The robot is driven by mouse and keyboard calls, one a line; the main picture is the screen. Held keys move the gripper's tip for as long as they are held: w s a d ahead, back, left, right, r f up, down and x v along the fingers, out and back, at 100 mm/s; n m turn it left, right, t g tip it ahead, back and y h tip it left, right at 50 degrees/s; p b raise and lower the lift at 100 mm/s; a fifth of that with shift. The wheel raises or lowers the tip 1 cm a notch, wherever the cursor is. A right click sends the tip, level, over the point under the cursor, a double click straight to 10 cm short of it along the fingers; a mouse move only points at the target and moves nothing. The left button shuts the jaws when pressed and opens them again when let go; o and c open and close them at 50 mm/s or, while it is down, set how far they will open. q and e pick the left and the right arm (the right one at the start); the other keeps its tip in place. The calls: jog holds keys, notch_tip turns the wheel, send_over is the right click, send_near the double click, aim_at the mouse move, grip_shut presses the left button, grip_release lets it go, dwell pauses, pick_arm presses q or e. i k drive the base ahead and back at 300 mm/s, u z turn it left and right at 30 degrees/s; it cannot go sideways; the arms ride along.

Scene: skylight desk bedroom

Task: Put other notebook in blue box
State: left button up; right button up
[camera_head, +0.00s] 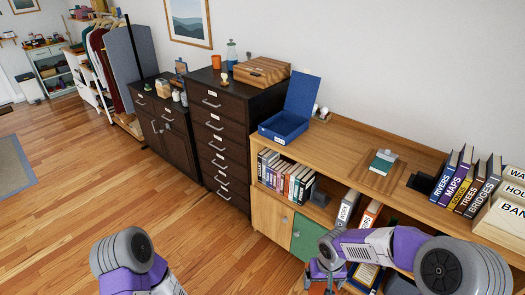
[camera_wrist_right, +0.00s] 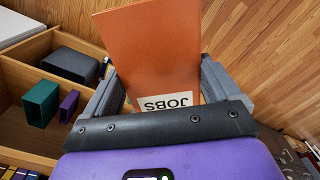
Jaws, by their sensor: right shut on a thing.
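The blue box (camera_head: 284,126) stands on the wooden cabinet top with its lid raised; its inside is mostly hidden. My right gripper (camera_head: 327,270) is low in front of the cabinet. In the right wrist view its fingers are shut on an orange book-like item (camera_wrist_right: 158,45) with an upside-down "JOBS" label, which could be a binder or notebook. A dark green notebook-like item (camera_head: 381,164) lies on a wooden board on the cabinet top, with a small grey object at its upper edge. My left arm shows at the bottom left, its gripper out of frame.
Several labelled books (camera_head: 467,182) stand at the right of the cabinet top. Lower shelves hold books (camera_head: 285,175), a white binder (camera_head: 347,209) and an orange binder (camera_head: 370,213). A dark drawer unit (camera_head: 224,130) adjoins the cabinet at the left. The floor in front is clear.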

aim_at(284, 130)
jog(key=u, duration=0.75)
jog(key=i, duration=2.15)
jog(key=z, duration=0.95)
